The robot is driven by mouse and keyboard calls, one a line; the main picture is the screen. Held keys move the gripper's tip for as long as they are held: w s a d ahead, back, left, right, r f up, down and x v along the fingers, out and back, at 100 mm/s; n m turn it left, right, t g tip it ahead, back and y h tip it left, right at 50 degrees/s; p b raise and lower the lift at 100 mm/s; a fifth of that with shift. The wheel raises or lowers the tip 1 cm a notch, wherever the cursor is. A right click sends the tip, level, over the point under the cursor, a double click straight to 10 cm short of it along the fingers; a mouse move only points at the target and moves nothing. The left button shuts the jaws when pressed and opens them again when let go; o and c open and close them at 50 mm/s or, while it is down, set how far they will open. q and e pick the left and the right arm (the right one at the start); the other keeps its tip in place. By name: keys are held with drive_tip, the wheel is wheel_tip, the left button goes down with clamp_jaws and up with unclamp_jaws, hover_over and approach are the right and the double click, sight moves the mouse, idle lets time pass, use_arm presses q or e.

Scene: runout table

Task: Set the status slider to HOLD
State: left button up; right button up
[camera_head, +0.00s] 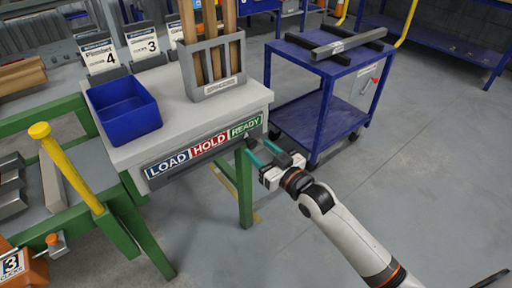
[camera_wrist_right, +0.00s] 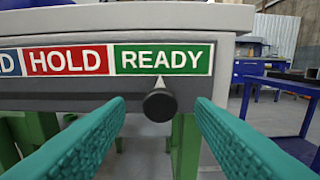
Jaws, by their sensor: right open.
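The status slider strip runs along the front of the grey table, with a blue LOAD panel (camera_head: 168,163), a red HOLD panel (camera_head: 210,146) and a green READY panel (camera_head: 245,127). In the right wrist view the black slider knob (camera_wrist_right: 160,104) with a white pointer stands under READY (camera_wrist_right: 162,60), right of HOLD (camera_wrist_right: 67,61). My right gripper (camera_head: 258,150) is open at the READY end. Its teal fingers (camera_wrist_right: 160,125) lie on either side of the knob in that view, with visible gaps; whether they reach it in depth is unclear. My left gripper is not in view.
A blue bin (camera_head: 124,107) and a grey holder (camera_head: 213,70) with wooden pieces stand on the table (camera_head: 173,106). A yellow-topped post (camera_head: 62,160) rises at the left. A blue cart (camera_head: 318,112) stands behind my right gripper. The floor to the right is open.

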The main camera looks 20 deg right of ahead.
sight(250, 142)
drive_tip(key=shift+x, duration=1.4)
clamp_jaws()
